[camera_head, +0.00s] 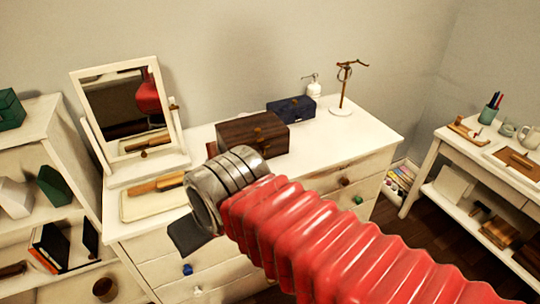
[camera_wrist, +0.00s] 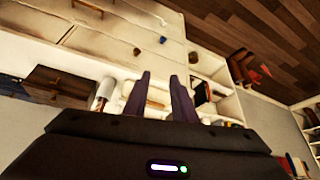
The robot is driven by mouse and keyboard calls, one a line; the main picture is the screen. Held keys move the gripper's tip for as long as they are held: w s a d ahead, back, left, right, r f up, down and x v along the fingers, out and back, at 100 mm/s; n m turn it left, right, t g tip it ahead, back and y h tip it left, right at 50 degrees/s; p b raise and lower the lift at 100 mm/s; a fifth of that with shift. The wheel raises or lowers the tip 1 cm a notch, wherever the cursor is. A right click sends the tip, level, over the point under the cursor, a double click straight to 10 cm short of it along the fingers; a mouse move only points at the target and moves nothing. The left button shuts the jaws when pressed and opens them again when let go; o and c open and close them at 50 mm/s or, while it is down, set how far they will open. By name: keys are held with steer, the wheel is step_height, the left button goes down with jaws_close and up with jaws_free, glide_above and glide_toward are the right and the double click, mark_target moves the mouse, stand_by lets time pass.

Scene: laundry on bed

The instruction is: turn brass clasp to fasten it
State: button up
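A dark brown wooden box (camera_head: 232,133) sits shut on the white dresser. A small brass clasp (camera_head: 258,133) shows on its front; which way it is turned is too small to tell. The box also shows at the left of the wrist view (camera_wrist: 62,84). A smaller dark blue box (camera_head: 291,108) stands behind it to the right. My gripper (camera_wrist: 160,75) has its two dark fingers apart in the wrist view, with nothing between them. It is away from the brown box.
A tilting mirror (camera_head: 125,106) stands left on the dresser (camera_head: 370,135). A pale tray (camera_head: 140,207) with a wooden-handled brush lies before it. A white pump bottle (camera_head: 314,88) and a brass stand (camera_head: 343,90) are behind. The dresser's right part is clear.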

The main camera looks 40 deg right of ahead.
steer(key=m+t+h, duration=0.1)
steer(key=t+h, duration=0.3)
steer(key=t, duration=0.3)
glide_toward(263, 150)
steer(key=a+f, duration=0.2)
steer(key=a, duration=0.3)
steer(key=s+d+f+m+t+h, duration=0.1)
steer(key=s+d+f+m+t, duration=0.1)
steer(key=s, duration=0.5)
steer(key=d+t, duration=0.1)
steer(key=t, duration=0.1)
steer(key=shift+d+f+t, duration=0.35)
steer(key=shift+d+t, duration=0.05)
steer(key=x, duration=1.3)
steer(key=shift+w, duration=0.3)
